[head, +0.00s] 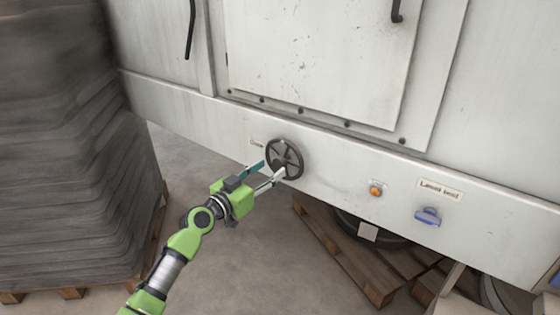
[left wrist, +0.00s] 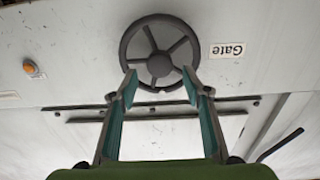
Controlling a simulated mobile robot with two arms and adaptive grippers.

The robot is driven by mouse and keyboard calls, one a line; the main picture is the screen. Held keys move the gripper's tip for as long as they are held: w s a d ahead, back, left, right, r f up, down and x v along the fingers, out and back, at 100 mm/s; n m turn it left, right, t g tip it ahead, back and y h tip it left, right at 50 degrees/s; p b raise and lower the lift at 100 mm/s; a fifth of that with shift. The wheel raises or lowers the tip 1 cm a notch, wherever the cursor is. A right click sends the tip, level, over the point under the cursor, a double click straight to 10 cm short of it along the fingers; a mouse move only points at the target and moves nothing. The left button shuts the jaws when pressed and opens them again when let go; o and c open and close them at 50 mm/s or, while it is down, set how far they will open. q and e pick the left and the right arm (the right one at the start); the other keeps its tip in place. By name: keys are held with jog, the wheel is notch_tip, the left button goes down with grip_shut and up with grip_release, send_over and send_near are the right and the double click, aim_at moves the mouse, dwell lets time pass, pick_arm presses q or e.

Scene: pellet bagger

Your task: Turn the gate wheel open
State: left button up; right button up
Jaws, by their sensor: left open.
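The gate wheel (head: 287,156) is a dark grey handwheel with several spokes, mounted on the white machine's lower panel. In the left wrist view the wheel (left wrist: 160,64) is in the upper middle, upright to the camera. My left gripper (head: 272,168) is open in front of the wheel's lower left side. In the left wrist view my left gripper (left wrist: 160,80) has its fingertips apart, one at each side of the wheel's near rim. I cannot tell whether they touch the rim. The gripper holds nothing. My right gripper is not in view.
A "Gate" label (left wrist: 228,50) is beside the wheel. An orange button (head: 376,190) and a blue knob (head: 428,216) sit to the right on the panel. A tall grey stack (head: 75,140) on a pallet stands at left. Another wooden pallet (head: 350,262) lies below the panel.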

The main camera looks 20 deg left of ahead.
aim_at(277, 164)
pick_arm(q)
jog(key=x, duration=0.6)
jog(key=shift+s, duration=0.1)
grip_shut()
